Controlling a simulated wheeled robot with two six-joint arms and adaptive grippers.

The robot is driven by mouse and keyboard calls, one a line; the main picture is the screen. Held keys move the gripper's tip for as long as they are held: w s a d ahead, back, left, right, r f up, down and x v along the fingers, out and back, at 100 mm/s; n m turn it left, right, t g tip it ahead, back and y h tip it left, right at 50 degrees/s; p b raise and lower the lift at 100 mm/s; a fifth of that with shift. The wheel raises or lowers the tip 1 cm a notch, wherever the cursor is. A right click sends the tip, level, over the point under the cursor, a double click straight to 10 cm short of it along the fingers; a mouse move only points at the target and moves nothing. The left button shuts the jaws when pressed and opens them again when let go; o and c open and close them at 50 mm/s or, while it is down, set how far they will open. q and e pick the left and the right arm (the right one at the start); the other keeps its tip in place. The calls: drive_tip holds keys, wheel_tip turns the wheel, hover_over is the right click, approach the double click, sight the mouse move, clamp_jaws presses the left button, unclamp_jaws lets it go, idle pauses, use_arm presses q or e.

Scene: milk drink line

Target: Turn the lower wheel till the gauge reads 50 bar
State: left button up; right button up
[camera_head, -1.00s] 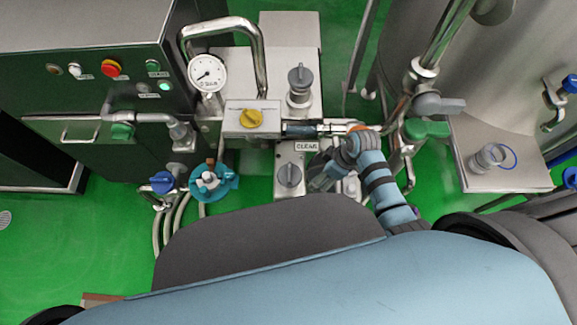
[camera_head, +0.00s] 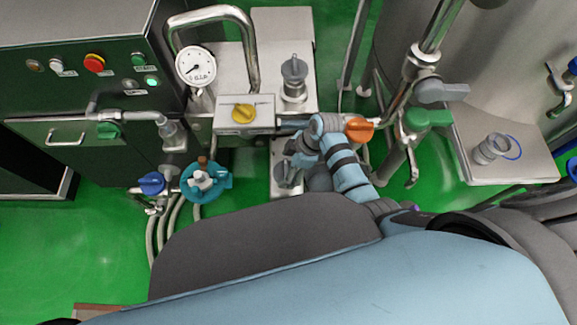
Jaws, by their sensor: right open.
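The round white pressure gauge (camera_head: 196,67) stands upper left of centre. Its dark needle points to the lower left; the numbers are too small to read. An upper grey wheel (camera_head: 294,70) stands on the steel block to its right. The lower grey wheel, seen earlier lower on the same machine, is now mostly hidden behind my right gripper (camera_head: 290,168). My right gripper is open, with its fingers over that wheel; I cannot tell if they touch it. My left gripper is not in view.
A yellow knob (camera_head: 243,113) sits on a steel box between the gauge and my right arm. An orange handle (camera_head: 359,130) is close beside my right wrist. A teal wheel valve (camera_head: 205,181) with hoses stands to the left. A green handle (camera_head: 428,117) is to the right.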

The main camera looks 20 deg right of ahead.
drive_tip(key=shift+d, duration=0.1)
drive_tip(key=c, duration=1.1)
drive_tip(key=shift+r, duration=0.1)
drive_tip(key=shift+c, duration=0.2)
drive_tip(key=m+p, duration=0.2)
drive_tip(key=shift+s+r+t+p, duration=0.15)
drive_tip(key=shift+s+t+p, duration=0.05)
drive_tip(key=shift+t+p, duration=0.2)
drive_tip(key=shift+m+t+h+p, duration=0.3)
drive_tip(key=shift+m+t+p, duration=0.1)
drive_tip(key=shift+m+p, duration=0.8)
drive_tip(key=m+p, duration=0.2)
drive_tip(key=m, duration=0.1)
drive_tip(key=shift+a+t+h, duration=0.2)
drive_tip(key=shift+t+h, duration=0.2)
drive_tip(key=shift+m+p, duration=0.35)
drive_tip(key=shift+m, duration=0.35)
drive_tip(key=shift+f+h, duration=0.2)
drive_tip(key=shift+h, duration=0.1)
drive_tip(key=shift+t, duration=0.3)
